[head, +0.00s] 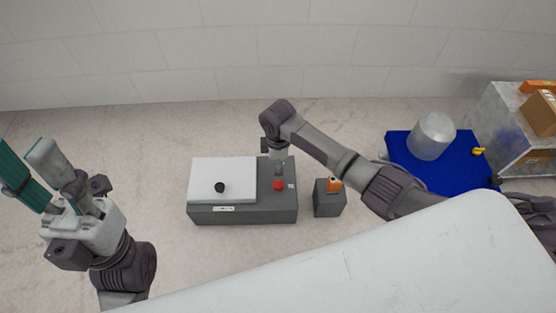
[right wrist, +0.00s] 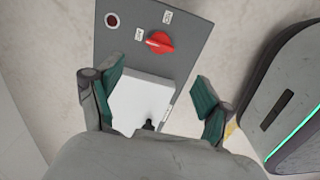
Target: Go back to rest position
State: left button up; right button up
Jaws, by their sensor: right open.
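A grey machine (head: 245,215) with a white lid (head: 225,172), a black knob (head: 219,187) and a red switch (head: 278,185) stands on the floor. My right gripper (head: 274,156) is over the machine's right part, close to the red switch. In the right wrist view, my right gripper (right wrist: 157,75) is open and empty, with the white lid (right wrist: 145,100) and red switch (right wrist: 160,42) beyond its fingers. Whether it touches the machine cannot be told. My left gripper (head: 22,155) is at the far left, clear of the machine, its teal-padded fingers apart and empty.
Right of the machine is a small grey box (head: 329,204) with an orange item (head: 334,185). A blue mat (head: 455,172) holds a silver cylinder (head: 433,137) and a yellow item (head: 478,151). A metal cabinet (head: 490,120) carries a cardboard box (head: 540,113). Floor left of the machine is clear.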

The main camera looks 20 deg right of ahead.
jog(key=shift+r, duration=0.65)
